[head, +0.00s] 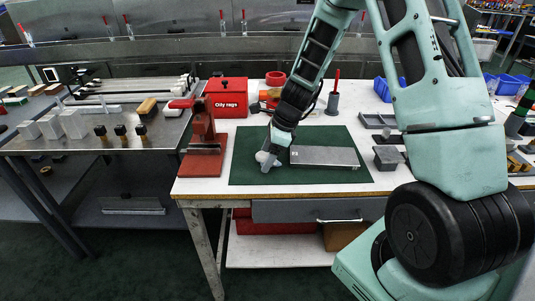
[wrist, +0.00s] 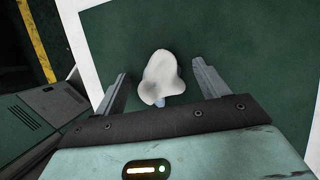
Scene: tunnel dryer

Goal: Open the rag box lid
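The rag box (head: 226,98) is a red box labelled "Oily rags" at the back left of the white workbench. Its red lid (head: 226,84) looks closed. My gripper (head: 268,158) is low over the left part of the dark green mat, in front of and to the right of the rag box. In the wrist view my gripper (wrist: 161,85) has its two fingers wide apart. A crumpled whitish rag (wrist: 161,77) lies between them, with gaps on both sides. The rag box does not show in the wrist view.
A red vise (head: 203,128) stands at the bench's left edge, in front of the rag box. A flat grey metal plate (head: 325,156) lies on the green mat (head: 250,176). A grey holder (head: 333,103) with a red-handled tool and blue bins (head: 383,90) stand farther right.

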